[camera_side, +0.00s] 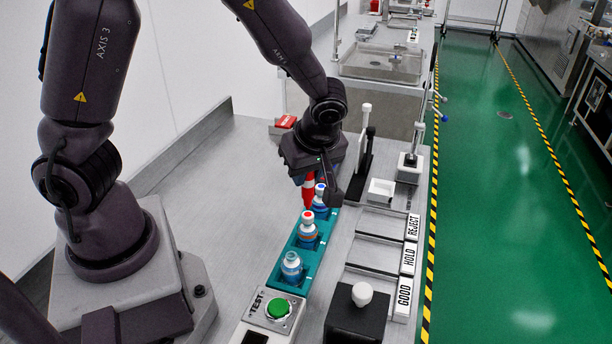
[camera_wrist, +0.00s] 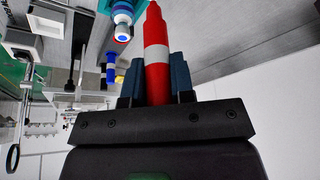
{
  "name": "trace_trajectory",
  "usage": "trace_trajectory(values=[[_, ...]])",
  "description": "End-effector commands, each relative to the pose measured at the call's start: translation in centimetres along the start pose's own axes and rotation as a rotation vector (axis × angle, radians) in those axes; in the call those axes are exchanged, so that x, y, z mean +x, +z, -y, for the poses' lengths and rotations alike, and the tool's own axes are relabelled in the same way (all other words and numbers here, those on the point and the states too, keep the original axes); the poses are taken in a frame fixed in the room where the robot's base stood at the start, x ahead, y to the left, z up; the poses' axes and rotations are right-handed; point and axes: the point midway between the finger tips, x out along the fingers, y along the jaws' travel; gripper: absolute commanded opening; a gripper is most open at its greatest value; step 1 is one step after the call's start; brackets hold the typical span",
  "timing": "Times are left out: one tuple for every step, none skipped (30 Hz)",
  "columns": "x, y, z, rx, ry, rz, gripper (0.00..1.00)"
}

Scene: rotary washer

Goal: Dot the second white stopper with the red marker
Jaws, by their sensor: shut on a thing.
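A teal rack (camera_side: 275,277) holds a row of small bottles. The nearest bottle (camera_side: 291,267) has a pale top. The far bottle (camera_side: 320,202) has a blue ring and is partly hidden by my gripper. My gripper (camera_side: 311,177) is shut on the red marker (camera_side: 308,191), which points down over the rack close to the middle bottle; whether it touches the stopper I cannot tell. In the wrist view the marker (camera_wrist: 156,55), with its white band, stands between the fingers, beside a blue-ringed bottle (camera_wrist: 122,30).
A green TEST button (camera_side: 278,308) is at the front. Right of the rack are trays marked REJECT, HOLD and GOOD (camera_side: 404,290) and a black block with a white knob (camera_side: 362,294). A black upright stand (camera_side: 362,150) is behind.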

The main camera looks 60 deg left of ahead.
Motion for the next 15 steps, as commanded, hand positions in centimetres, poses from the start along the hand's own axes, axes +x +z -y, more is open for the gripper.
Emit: trace_trajectory(values=[[-0.5, -0.2, -0.1, -0.001, 0.003, 0.002, 0.01], [-0.7, -0.2, -0.1, -0.001, 0.004, 0.002, 0.01], [-1.0, -0.4, 0.0, -0.001, 0.003, 0.002, 0.01], [-1.2, -0.5, -0.1, -0.002, 0.003, 0.001, 0.01], [-1.4, -0.6, -0.1, -0.002, 0.003, 0.002, 0.01], [-1.7, -0.7, -0.1, -0.001, 0.004, 0.002, 0.01], [-1.9, -0.8, -0.1, -0.001, 0.003, 0.001, 0.01], [-2.2, -0.9, 0.0, -0.001, 0.003, 0.001, 0.01], [-2.5, -1.0, -0.1, -0.001, 0.004, 0.002, 0.01], [-2.7, -1.1, 0.0, 0.0, 0.003, 0.002, 0.01], [-2.9, -1.2, 0.0, 0.0, 0.002, 0.002, 0.01], [-3.2, -1.3, 0.0, 0.0, 0.003, 0.002, 0.01], [-3.4, -1.4, -0.1, -0.001, 0.003, 0.002, 0.01], [-3.7, -1.5, 0.0, -0.001, 0.003, 0.002, 0.01], [-4.0, -1.6, -0.1, -0.001, 0.003, 0.002, 0.01]])
